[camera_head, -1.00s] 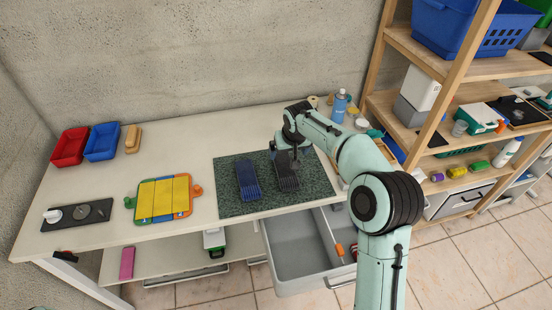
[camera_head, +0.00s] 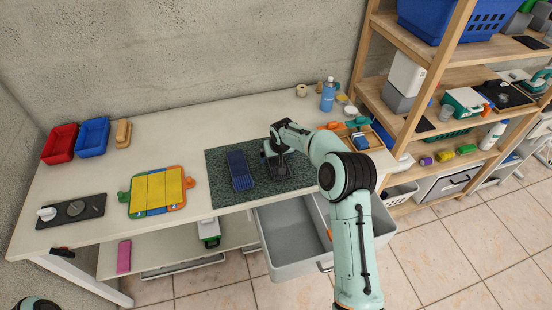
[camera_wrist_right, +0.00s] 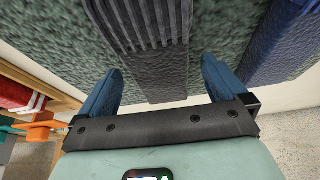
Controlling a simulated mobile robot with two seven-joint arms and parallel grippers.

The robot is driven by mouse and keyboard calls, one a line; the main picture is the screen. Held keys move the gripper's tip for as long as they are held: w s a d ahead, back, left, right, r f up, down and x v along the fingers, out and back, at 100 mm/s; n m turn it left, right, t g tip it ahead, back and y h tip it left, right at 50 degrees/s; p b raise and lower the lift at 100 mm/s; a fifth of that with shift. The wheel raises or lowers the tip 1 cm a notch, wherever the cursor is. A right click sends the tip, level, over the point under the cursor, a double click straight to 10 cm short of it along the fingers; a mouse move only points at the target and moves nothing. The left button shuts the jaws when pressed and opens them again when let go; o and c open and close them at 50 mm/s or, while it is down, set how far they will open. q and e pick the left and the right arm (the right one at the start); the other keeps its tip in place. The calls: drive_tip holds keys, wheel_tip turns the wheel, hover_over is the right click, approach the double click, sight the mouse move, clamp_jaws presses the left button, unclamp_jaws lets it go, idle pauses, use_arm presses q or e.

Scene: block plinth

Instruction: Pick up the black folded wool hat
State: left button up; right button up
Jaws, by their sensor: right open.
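The black folded wool hat (camera_head: 275,166) lies on the dark green mat (camera_head: 226,198) on the table, partly hidden by my right gripper in the head view. In the right wrist view the hat (camera_wrist_right: 152,62) is ribbed at the top and smoother below, and it lies between the two blue fingertips. My right gripper (camera_head: 279,149) is open above the hat, one finger on each side (camera_wrist_right: 160,82); I cannot tell whether they touch it. A similar dark blue folded item (camera_head: 240,170) lies just left of the hat.
An open grey drawer (camera_head: 285,232) juts out below the table's front edge. A yellow organizer (camera_head: 158,192), a dark tray (camera_head: 72,211) and red and blue bins stand to the left. A blue bottle (camera_head: 328,95) and small items stand at the right. Table behind the mat is clear.

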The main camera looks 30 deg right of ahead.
drive_tip(key=shift+w+f, duration=0.1)
drive_tip(key=shift+f, duration=0.05)
drive_tip(key=c, duration=1.2)
drive_tip(key=shift+r, duration=0.2)
